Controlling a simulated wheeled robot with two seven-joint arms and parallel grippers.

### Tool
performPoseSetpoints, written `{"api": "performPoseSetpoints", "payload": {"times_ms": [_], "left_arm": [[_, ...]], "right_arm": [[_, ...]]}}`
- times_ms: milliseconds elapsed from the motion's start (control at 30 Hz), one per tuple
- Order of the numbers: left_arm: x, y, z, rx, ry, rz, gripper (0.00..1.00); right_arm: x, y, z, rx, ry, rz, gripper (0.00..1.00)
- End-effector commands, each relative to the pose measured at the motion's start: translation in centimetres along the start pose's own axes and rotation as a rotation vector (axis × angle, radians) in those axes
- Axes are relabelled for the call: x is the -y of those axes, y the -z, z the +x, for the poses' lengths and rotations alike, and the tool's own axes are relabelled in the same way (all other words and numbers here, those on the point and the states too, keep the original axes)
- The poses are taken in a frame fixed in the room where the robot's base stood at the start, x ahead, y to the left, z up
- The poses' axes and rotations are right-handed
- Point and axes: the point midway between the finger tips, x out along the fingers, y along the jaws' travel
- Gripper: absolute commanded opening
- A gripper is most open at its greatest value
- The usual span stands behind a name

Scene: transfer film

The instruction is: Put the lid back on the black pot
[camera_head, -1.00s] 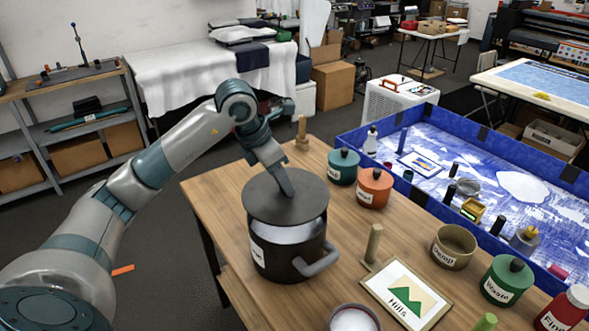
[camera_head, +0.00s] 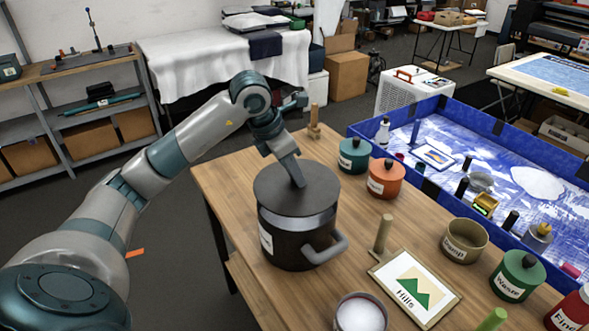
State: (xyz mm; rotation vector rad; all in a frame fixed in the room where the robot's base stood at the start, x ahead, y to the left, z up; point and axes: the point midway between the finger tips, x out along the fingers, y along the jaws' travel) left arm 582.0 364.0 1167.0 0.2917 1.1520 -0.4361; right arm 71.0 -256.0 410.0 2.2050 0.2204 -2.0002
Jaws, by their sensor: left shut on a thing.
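The black pot (camera_head: 285,243) stands on the wooden table, with a white label on its left side and a grey handle at its front right. The round dark lid (camera_head: 275,192) is level over the pot's mouth. A pale band shows below the lid's front right edge, so it looks slightly above the rim there; I cannot tell whether it touches elsewhere. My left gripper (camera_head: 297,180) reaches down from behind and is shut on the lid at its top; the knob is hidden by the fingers. My right gripper is not in view.
Green (camera_head: 354,155) and orange (camera_head: 386,178) lidded pots stand behind right. A wooden peg stand (camera_head: 314,123) is at the back edge. A framed "Hills" picture (camera_head: 413,287), a post (camera_head: 382,240) and a white-filled pot (camera_head: 360,314) are in front right. A blue-walled tray lies further right.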

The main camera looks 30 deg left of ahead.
Motion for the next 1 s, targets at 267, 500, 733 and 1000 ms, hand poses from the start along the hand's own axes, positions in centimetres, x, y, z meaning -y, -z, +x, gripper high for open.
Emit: {"api": "performPoseSetpoints", "payload": {"times_ms": [267,500,733,1000], "left_arm": [[0.0,1.1,2.5,-0.001,0.0,0.001,0.0],[0.0,1.6,3.7,0.0,0.0,0.001,0.0],[0.0,1.7,4.1,0.0,0.0,0.001,0.0],[0.0,1.7,4.0,0.0,0.0,0.001,0.0]], "right_arm": [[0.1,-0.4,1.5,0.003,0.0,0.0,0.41],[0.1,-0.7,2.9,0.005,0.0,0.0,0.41],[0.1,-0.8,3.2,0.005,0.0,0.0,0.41],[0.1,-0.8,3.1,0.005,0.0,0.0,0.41]]}}
